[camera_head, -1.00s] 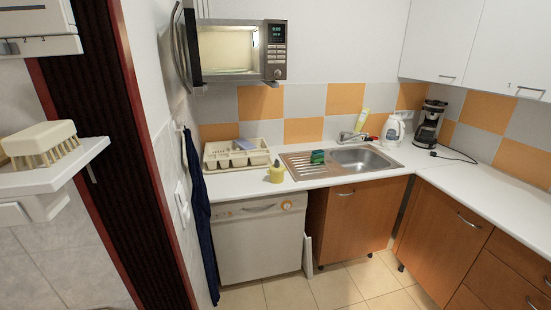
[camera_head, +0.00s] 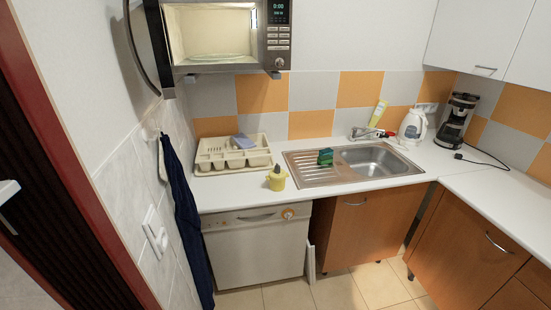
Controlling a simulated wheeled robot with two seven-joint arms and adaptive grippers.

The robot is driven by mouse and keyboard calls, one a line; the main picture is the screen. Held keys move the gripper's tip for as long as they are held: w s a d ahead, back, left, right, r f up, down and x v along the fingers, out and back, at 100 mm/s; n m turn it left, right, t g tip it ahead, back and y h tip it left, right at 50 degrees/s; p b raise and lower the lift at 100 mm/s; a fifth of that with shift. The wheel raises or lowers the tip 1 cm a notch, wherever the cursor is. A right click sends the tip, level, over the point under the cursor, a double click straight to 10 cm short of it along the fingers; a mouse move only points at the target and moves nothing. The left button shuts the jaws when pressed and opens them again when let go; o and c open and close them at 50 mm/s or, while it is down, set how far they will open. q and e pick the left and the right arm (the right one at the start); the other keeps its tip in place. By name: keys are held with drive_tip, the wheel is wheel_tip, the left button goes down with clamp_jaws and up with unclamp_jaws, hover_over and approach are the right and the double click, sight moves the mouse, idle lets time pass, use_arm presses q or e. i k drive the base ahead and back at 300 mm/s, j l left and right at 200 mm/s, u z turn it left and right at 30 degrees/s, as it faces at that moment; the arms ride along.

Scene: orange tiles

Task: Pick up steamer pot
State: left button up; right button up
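No steamer pot can be made out in the head view. A small yellow pot-like container (camera_head: 277,179) with a dark top stands on the white counter (camera_head: 237,195), left of the sink.
An open microwave (camera_head: 226,38) hangs at the upper left. A dish rack (camera_head: 232,155), a sink (camera_head: 373,158), a green sponge (camera_head: 325,156), a white kettle (camera_head: 412,125) and a coffee maker (camera_head: 456,120) line the counter. A dishwasher (camera_head: 256,250) stands below. The tiled floor ahead is clear.

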sight(277, 181)
drive_tip(key=i+l+u, duration=0.15)
drive_tip(key=i+l, duration=0.2)
drive_tip(key=i, duration=0.25)
drive_tip(key=i+l+u, duration=0.15)
drive_tip(key=i+l, duration=0.3)
drive_tip(key=i, duration=0.2)
